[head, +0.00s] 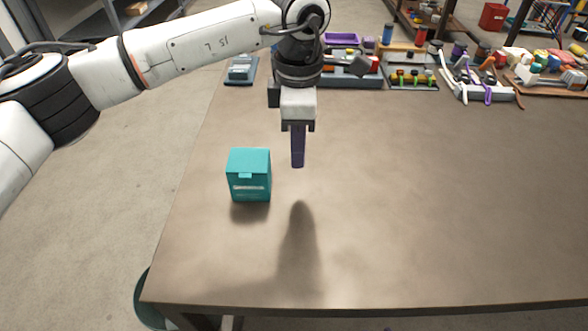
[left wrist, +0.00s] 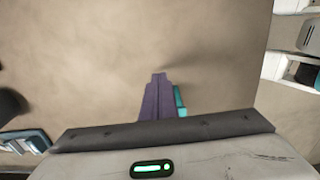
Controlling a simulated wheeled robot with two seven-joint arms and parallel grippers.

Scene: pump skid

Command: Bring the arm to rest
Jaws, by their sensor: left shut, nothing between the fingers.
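My left arm reaches in from the left in the head view. Its gripper (head: 298,163) points down above the table, with purple fingers shut together and nothing between them. The shut fingers also show in the left wrist view (left wrist: 158,80). A teal box (head: 249,176) stands on the table to the left of the fingers, apart from them in the head view. In the left wrist view a strip of the teal box (left wrist: 180,100) shows beside the fingers, the remainder hidden behind them. My right gripper is not in view.
The brown table (head: 430,210) is clear in the middle, front and right. Along its back edge stand a purple bin (head: 341,40), a rack of small coloured parts (head: 411,77) and several loose coloured pieces at the back right. A teal-topped item (head: 240,70) lies at the back left.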

